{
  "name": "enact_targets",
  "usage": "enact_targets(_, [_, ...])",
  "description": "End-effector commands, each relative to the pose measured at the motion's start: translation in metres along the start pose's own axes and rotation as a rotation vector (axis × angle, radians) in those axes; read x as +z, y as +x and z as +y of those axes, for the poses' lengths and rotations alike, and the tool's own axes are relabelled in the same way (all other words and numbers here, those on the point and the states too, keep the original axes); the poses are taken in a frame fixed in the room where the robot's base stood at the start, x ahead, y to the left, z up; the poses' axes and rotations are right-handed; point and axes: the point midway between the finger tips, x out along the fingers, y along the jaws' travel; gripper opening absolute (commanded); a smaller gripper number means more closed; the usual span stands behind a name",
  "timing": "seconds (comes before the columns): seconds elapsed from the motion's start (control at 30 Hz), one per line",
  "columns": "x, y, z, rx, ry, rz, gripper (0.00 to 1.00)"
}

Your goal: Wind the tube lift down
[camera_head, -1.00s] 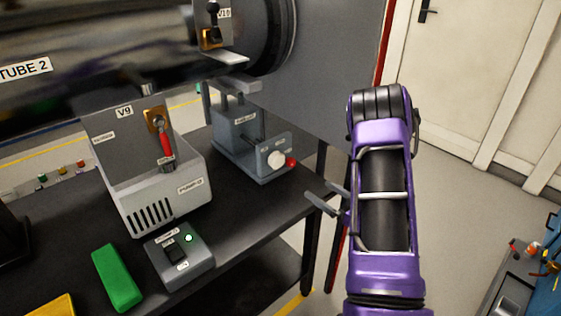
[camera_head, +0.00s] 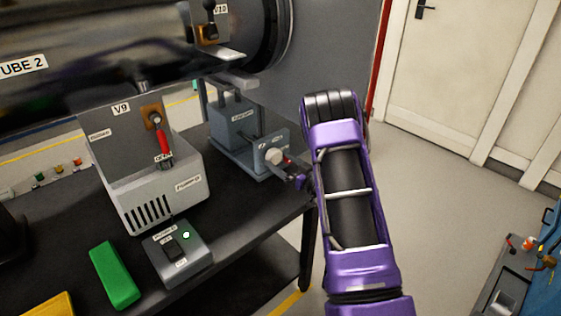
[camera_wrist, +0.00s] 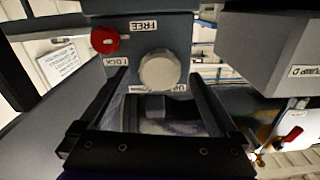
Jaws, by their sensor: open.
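The tube lift (camera_head: 236,130) is a grey unit on the dark bench under the large tube. Its front plate carries a round white knob (camera_head: 274,157) and a smaller red knob beside it. In the wrist view the white knob (camera_wrist: 159,71) sits centred above and between my fingers, with UP lettering at its lower right. The red knob (camera_wrist: 105,40) is at upper left, between labels FREE and LOCK. My gripper (camera_wrist: 163,95) is open, its two fingers pointing at the plate on either side of the white knob. In the head view the fingertips are close to the plate; contact cannot be told.
A grey pump box (camera_head: 160,190) with a red-handled valve (camera_head: 163,143) stands left of the lift. A switch box (camera_head: 177,253) with a lit green lamp and a green block (camera_head: 115,275) lie nearer. The tube (camera_head: 100,60) hangs above. Open floor (camera_head: 440,200) lies to the right.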

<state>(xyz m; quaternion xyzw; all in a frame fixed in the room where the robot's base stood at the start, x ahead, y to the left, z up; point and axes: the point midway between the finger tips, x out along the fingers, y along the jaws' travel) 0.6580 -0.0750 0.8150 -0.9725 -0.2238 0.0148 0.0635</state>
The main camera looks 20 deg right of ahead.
Motion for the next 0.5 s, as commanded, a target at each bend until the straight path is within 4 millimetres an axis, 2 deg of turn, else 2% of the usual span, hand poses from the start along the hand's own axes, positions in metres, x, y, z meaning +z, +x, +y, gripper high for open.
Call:
enact_targets(0.13, [0.0001,0.0076,-0.0001,0.0,0.001,0.0,0.96])
enact_targets(0.37, [0.0,0.0084,0.0,0.0,0.001,0.0,0.96])
enact_targets(0.4, [-0.0001,0.0084,0.0,0.0,0.001,0.0,0.94])
enact_targets(0.5, [-0.0001,0.0083,0.0,0.0,0.001,0.0,0.76])
